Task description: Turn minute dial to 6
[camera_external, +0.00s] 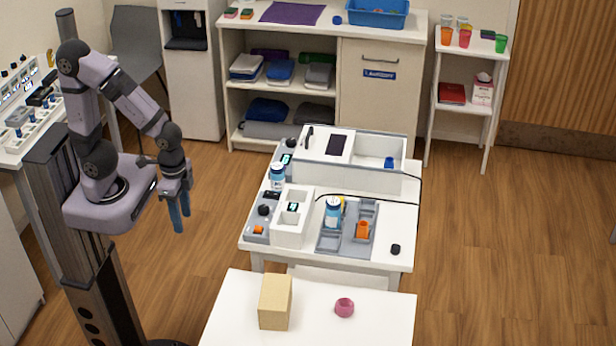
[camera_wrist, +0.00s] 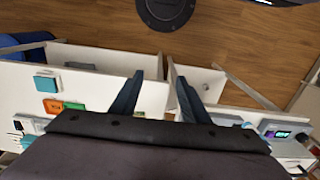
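My gripper (camera_external: 179,218) hangs in the air over the wood floor, left of the white table, with its blue fingers pointing down. In the wrist view its two dark fingers (camera_wrist: 160,82) stand apart with nothing between them. A grey control panel (camera_external: 256,226) on the table's left edge carries a black dial (camera_external: 264,210) and an orange button (camera_external: 258,230). A second dial (camera_external: 291,142) and a small lit display (camera_external: 286,158) show at the table's back left. I cannot tell which dial is the minute dial, and no dial markings are readable. My gripper touches none of them.
A white box (camera_external: 291,218) with a display stands beside the panel. Blue-labelled bottles (camera_external: 333,214), a large white bin (camera_external: 350,178) and a black cable crowd the table. A tan block (camera_external: 274,302) and pink ring (camera_external: 344,307) lie on the front table. Floor between arm and table is clear.

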